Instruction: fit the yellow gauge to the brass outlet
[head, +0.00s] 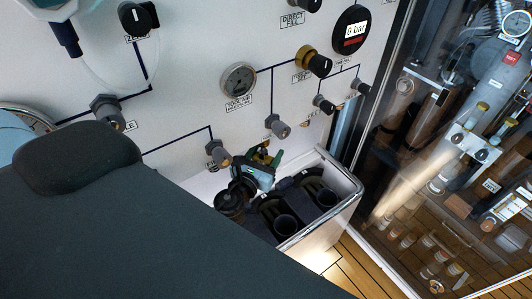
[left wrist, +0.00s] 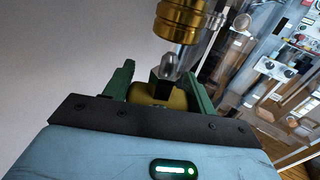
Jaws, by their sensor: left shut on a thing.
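The brass outlet (head: 307,54), a ringed gold fitting with a dark front, is on the white panel in the head view. It is large at the top of the left wrist view (left wrist: 180,22). My left gripper (head: 265,156) has green fingers and is below the outlet, in front of the panel's lower part. In the left wrist view its fingers (left wrist: 151,86) are shut on the yellow gauge (left wrist: 150,93), whose metal stem points up towards the outlet. A gap seems to remain between stem and outlet. The gauge's face is hidden. My right gripper is not in view.
Grey outlets (head: 279,127) and a round dial (head: 238,80) are around the brass outlet. A black display (head: 350,30) reads 0 bar. A white-rimmed bin (head: 345,205) with dark holders is below the gripper. A glass-fronted cabinet (head: 440,150) is at right.

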